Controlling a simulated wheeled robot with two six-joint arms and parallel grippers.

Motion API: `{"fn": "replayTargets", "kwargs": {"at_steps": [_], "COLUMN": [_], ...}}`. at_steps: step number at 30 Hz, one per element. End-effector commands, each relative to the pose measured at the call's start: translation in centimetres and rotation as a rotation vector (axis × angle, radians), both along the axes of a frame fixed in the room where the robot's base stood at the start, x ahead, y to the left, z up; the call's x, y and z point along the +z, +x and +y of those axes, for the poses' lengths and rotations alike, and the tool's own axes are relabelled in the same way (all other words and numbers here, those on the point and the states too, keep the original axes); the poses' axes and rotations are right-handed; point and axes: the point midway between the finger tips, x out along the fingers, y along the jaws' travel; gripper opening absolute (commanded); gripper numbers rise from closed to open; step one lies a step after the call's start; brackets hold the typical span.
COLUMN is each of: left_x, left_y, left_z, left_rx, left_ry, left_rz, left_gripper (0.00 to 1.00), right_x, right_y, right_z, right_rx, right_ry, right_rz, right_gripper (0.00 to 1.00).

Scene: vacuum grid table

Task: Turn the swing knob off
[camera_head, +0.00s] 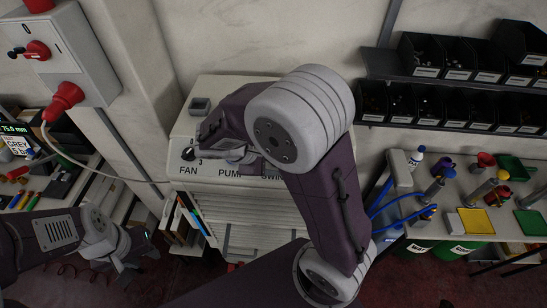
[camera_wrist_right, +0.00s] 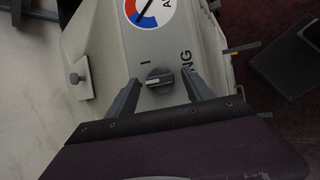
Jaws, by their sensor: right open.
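The swing knob (camera_wrist_right: 159,79) is a small dark round knob with a pale pointer bar, on a light panel in the right wrist view. Its bar lies roughly crosswise in that view, with an "I" mark close by and the end of the SWING label beside it. My right gripper (camera_wrist_right: 160,76) is open, with one grey finger on each side of the knob; I cannot tell if they touch it. In the head view my right arm hides the swing knob above the partly covered SWING label. My left gripper (camera_head: 130,260) is low at the left, away from the panel.
The light panel (camera_head: 208,172) carries FAN and PUMP labels, with a dark fan knob (camera_head: 188,154) at its left. A wall box with a red switch (camera_head: 37,50) hangs at upper left. A cluttered bench (camera_head: 455,205) and dark bins (camera_head: 440,55) stand right.

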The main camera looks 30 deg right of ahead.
Motion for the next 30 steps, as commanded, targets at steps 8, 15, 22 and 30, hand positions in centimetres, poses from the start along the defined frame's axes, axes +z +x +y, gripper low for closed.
{"fn": "replayTargets", "kwargs": {"at_steps": [8, 15, 22, 30], "left_x": [-0.9, -1.5, -1.5, -1.5], "left_y": [0.0, 0.0, 0.0, 0.0], "left_z": [0.0, 0.0, 0.0, 0.0], "left_rx": [0.000, 0.000, 0.000, 0.000], "left_ry": [0.000, 0.000, 0.000, 0.000], "left_rz": [0.000, 0.000, 0.000, 0.000], "left_gripper": [0.36, 0.36, 0.36, 0.36], "right_x": [3.2, 6.5, 7.0, 7.0], "right_y": [-0.6, -1.2, -1.4, -1.4], "right_z": [2.9, 5.4, 5.7, 5.6], "right_rx": [0.004, 0.003, 0.000, 0.000], "right_ry": [0.003, 0.002, 0.000, -0.001], "right_rz": [-0.006, -0.003, 0.000, -0.001], "right_gripper": [0.60, 0.60, 0.60, 0.60]}}
